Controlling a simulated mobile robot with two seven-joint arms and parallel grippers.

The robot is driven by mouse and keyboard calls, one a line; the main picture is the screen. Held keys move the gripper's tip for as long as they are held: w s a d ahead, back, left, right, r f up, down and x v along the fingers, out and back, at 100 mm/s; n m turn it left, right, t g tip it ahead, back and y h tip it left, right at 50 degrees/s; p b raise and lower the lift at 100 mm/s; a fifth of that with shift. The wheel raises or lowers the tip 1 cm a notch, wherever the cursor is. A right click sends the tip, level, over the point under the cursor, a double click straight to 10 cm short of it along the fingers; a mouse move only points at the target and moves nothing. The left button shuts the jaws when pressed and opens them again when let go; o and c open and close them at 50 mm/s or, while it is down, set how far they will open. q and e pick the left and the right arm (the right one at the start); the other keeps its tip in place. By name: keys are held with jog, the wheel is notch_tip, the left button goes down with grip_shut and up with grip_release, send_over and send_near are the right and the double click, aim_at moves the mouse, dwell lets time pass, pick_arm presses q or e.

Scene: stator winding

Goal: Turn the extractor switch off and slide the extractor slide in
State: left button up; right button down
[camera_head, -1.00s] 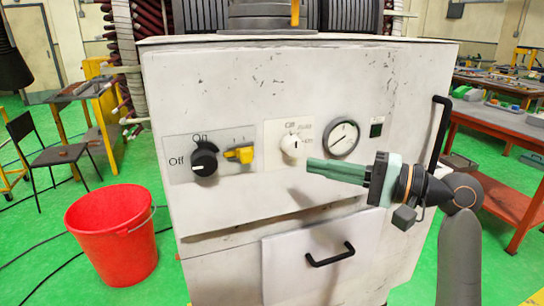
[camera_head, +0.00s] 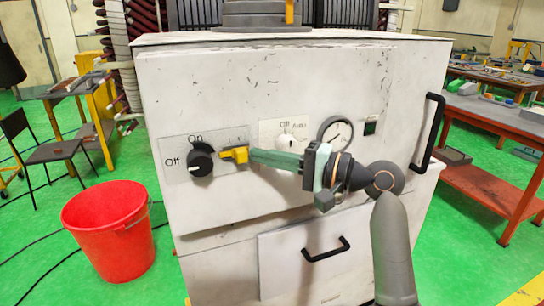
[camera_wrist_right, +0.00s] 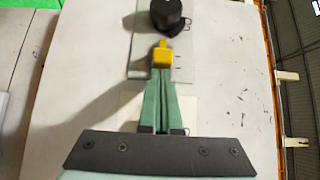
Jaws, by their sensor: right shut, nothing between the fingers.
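The extractor switch is a round black knob (camera_head: 201,160) on the white cabinet's front, between "Off" and "On" labels; its white mark sits at the lower left, toward the Off side. It also shows at the top of the right wrist view (camera_wrist_right: 166,14). The extractor slide is a yellow tab (camera_head: 235,154) just right of the knob, also in the wrist view (camera_wrist_right: 162,56). My right gripper (camera_head: 253,156) is shut with nothing between its green fingers. Its tips are at the slide's right end, apparently touching it. My left gripper is not in view.
A white knob (camera_head: 286,142), a gauge (camera_head: 335,132) and a black handle (camera_head: 428,132) are on the cabinet to the right. A drawer handle (camera_head: 326,250) projects below my right arm. A red bucket (camera_head: 108,230) stands on the green floor at left.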

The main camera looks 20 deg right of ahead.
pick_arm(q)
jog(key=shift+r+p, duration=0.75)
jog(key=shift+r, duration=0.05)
pick_arm(e)
jog(key=shift+s+a, duration=0.1)
jog(key=shift+a, duration=0.95)
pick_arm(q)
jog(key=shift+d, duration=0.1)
